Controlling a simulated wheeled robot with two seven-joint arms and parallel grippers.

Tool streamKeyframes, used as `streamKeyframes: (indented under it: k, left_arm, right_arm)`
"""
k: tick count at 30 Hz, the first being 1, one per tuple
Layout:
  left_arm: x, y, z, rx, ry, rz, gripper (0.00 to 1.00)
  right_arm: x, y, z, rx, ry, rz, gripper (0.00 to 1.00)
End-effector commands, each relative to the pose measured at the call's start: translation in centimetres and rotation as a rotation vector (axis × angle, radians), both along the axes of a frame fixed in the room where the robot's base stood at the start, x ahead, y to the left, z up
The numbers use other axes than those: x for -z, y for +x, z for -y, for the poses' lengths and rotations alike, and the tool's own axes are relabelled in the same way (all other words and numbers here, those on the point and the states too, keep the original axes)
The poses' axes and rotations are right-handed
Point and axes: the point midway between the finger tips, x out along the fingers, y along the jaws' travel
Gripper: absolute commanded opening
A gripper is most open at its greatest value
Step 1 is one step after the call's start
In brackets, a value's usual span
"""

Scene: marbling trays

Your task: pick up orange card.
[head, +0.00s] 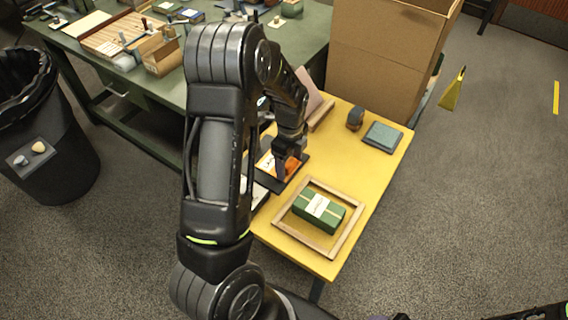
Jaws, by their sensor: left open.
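The orange card (265,162), with white on it, lies in a dark tray (299,166) on the yellow table. My left arm reaches over from the left and hides part of the card and tray. My left gripper (283,168) points down at the card's right part, with its jaws open. I cannot tell whether its fingertips touch the card. My right gripper does not show.
A wooden frame (289,230) around a green box (318,210) stands at the yellow table's (377,174) near end. A dark block (355,118) and a grey-green pad (382,137) sit far right. A cardboard box (380,60) stands behind.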

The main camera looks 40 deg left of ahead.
Motion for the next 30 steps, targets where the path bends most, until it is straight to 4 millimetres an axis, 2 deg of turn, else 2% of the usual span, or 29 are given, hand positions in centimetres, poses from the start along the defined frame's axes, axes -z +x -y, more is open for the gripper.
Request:
streamKeyframes:
  k: [16, 30]
  left_arm:
    - [-0.04, 0.03, -0.01, 0.001, 0.000, 0.001, 0.71]
    - [-0.04, 0.03, -0.01, 0.001, 0.000, 0.001, 0.32]
  right_arm:
    - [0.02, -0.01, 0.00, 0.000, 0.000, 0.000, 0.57]
    - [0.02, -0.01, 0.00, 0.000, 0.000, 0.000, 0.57]
